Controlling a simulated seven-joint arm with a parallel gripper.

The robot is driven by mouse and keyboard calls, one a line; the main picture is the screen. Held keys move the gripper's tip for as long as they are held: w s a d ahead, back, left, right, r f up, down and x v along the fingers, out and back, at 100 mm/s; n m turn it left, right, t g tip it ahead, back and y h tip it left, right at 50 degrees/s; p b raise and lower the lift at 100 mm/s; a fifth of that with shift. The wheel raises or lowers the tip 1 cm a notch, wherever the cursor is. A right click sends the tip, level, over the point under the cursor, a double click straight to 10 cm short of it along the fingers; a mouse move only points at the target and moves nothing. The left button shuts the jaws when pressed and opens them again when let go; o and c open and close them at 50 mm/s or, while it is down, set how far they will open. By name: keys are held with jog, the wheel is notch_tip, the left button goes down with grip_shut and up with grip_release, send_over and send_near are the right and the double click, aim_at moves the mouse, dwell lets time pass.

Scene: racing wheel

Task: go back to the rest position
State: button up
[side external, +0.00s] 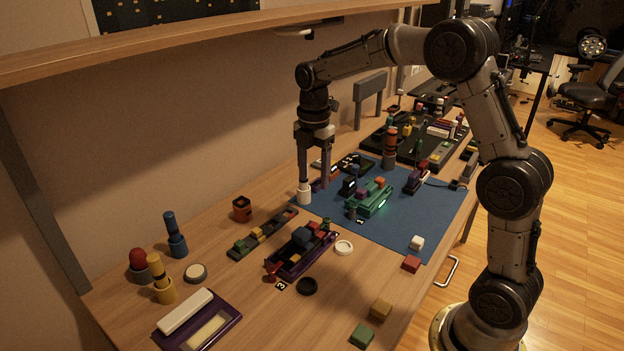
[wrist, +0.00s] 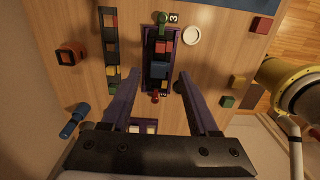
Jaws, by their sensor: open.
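My gripper (side external: 314,188) hangs pointing down from the arm, over the near-left edge of the blue mat (side external: 405,215). Its two fingers are spread apart, with nothing seen between them. A white cylinder (side external: 304,195) shows at the lower end of the left finger; I cannot tell if it touches. In the wrist view, my gripper (wrist: 160,78) has its fingers either side of the line to a purple tray (wrist: 148,50) of coloured blocks, which lies lower on the table. The same tray (side external: 290,268) shows in the side view. A green vehicle-like assembly (side external: 372,200) sits on the mat.
A dark tray (side external: 400,150) with several parts stands at the back. A narrow block rack (side external: 262,234), a red-brown square holder (side external: 242,208) and coloured pegs (side external: 175,240) stand at left. A shelf (side external: 200,45) runs above along the wall. Loose cubes (side external: 380,308) lie near the front edge.

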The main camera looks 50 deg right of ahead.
jog(key=s+a+r+m+t, duration=0.2)
jog(key=s+a+r+t, duration=0.3)
jog(key=s+r, duration=0.7)
jog(key=s+a+f+m, duration=0.1)
jog(key=s+f+m, duration=0.2)
jog(key=s+m, duration=0.4)
jog(key=s+a+f+m, duration=0.2)
jog(key=s+f+m, duration=0.1)
jog(key=s+m, duration=0.4)
jog(key=shift+s+f+m+t, duration=0.15)
jog(key=shift+s+m+t, duration=0.15)
jog(key=shift+m, duration=0.7)
